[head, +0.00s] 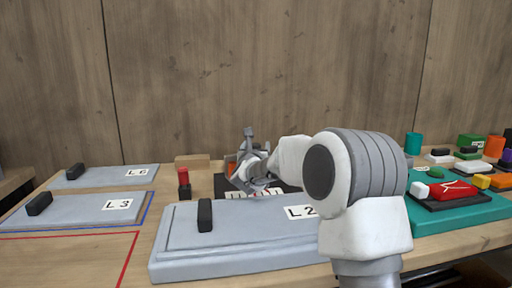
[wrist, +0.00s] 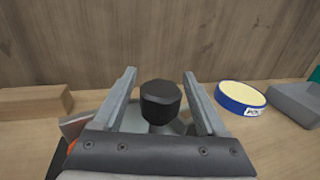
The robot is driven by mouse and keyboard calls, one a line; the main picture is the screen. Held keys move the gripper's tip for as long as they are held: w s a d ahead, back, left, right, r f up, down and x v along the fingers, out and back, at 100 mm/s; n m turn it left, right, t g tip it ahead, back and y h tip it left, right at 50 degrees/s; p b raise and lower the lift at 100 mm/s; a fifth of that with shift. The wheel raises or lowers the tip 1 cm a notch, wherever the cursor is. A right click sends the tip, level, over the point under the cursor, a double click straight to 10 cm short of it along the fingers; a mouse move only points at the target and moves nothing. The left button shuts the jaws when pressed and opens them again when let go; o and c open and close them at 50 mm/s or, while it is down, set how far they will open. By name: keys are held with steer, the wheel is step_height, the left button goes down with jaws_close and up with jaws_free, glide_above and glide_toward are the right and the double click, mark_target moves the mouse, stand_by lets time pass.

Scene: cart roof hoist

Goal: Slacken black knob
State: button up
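The black knob (wrist: 161,101) is a faceted cap on a grey stem, seen in the middle of the wrist view. My gripper (wrist: 159,74) is open, with one grey finger on each side of the knob and a visible gap on both sides. Nothing is gripped. In the head view my gripper (head: 251,160) is low over a dark base behind the L2 plate. There the gripper and arm hide the knob, and I cannot make it out.
The grey L2 plate (head: 240,257) lies in front, with L3 (head: 75,211) and L6 (head: 105,180) at left. A red-topped black post (head: 184,184) stands left of my gripper. A wooden block (wrist: 33,102) and a blue round tin (wrist: 241,99) flank it. A teal tray (head: 450,216) is right.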

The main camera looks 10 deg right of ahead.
jaws_close()
